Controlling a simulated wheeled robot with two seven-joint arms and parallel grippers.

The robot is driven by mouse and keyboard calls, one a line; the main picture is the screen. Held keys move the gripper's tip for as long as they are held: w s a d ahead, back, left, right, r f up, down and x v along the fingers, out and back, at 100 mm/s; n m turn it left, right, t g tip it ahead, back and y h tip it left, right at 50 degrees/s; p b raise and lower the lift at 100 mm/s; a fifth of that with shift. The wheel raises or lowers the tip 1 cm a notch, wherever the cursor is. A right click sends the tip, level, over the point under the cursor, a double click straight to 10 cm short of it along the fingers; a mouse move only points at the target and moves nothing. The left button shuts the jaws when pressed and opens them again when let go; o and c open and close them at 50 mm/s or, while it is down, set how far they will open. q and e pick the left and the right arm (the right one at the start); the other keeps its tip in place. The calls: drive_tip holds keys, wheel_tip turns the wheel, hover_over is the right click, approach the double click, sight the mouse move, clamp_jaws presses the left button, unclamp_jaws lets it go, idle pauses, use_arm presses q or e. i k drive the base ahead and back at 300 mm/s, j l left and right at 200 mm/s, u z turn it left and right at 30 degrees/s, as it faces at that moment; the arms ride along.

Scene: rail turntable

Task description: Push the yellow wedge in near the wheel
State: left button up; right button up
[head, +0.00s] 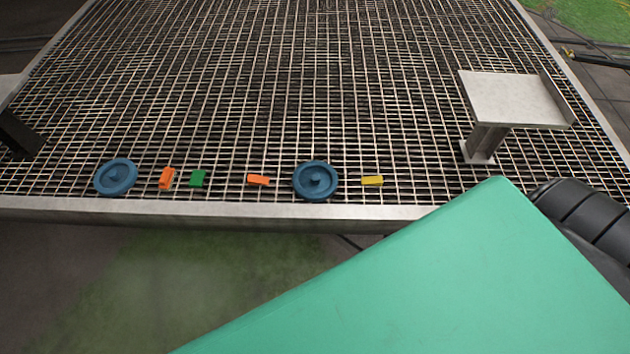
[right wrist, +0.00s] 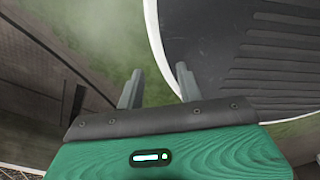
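The small yellow wedge (head: 372,181) lies on the metal grating near its front edge. It is just right of the right-hand blue wheel (head: 316,180), with a small gap between them. A second blue wheel (head: 116,177) lies further left. My right gripper (right wrist: 160,72) shows only in the right wrist view, its two grey fingers apart with nothing between them. It points at a dark ribbed surface and greenish ground, with no wedge or wheel in that view. My left gripper is not in view.
Orange (head: 258,180) and green (head: 198,178) blocks and another orange block (head: 167,178) lie between the wheels. A raised metal stand (head: 510,100) stands at right on the grating (head: 300,90). My green arm part covers the lower right. The grating behind the row is clear.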

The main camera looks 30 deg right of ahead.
sight(375, 180)
drive_tip(key=z, duration=1.45)
